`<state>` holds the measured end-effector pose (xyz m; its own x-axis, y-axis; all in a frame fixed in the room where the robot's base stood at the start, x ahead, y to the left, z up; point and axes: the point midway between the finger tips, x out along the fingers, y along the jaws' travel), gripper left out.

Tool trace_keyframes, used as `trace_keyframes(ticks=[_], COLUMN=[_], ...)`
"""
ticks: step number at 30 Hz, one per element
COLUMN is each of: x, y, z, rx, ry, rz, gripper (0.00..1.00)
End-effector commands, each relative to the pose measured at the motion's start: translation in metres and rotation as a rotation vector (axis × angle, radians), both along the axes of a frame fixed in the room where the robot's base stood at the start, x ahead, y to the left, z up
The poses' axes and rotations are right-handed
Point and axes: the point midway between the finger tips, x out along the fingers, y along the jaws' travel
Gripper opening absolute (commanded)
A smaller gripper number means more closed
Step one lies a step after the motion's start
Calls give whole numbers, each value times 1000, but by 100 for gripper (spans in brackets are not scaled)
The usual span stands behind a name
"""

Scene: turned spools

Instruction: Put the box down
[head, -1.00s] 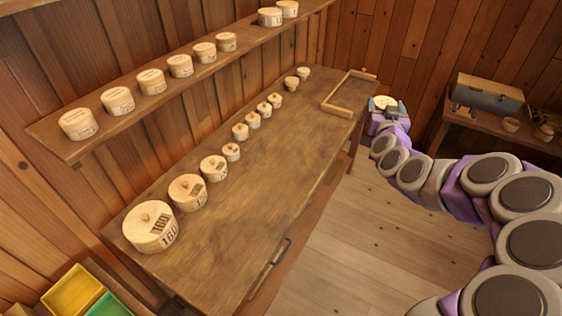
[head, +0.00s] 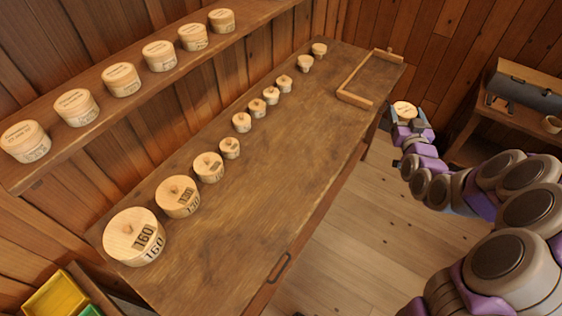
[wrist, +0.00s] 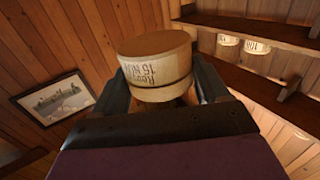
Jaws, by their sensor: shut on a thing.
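A round pale wooden box (wrist: 155,62) with dark print on its side is held between the two fingers of my gripper (wrist: 160,88) in the wrist view. In the head view the box (head: 404,108) sits at the tip of my gripper (head: 408,118), off the right edge of the workbench (head: 260,180). The box looks upright and clear of the bench.
More boxes (head: 76,107) stand on a wall shelf (head: 60,160). A side table (head: 500,115) stands at the right. The bench's middle and right are clear.

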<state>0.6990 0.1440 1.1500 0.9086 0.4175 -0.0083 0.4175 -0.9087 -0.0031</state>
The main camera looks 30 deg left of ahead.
Motion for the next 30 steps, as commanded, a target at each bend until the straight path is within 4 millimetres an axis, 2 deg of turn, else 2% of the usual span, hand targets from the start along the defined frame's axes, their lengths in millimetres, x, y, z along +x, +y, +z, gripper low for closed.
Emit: trace_keyframes(ticks=[1, 6, 9, 15, 18, 22, 26, 30], x=[-11, -58, -91, -166, -200, -236, -254, -259], y=[20, 79, 105, 143, 153, 161, 166, 170], z=[-25, -87, -117, -170, -187, -202, -209, -211], rx=[-10, -11, -8, -6, -5, -6, -6, -10], ry=[11, 15, 12, 10, 5, 3, 0, -2], rz=[71, 299, 423, 653, 746, 831, 875, 888], gripper=[45, 45, 45, 45, 45, 45, 45, 45])
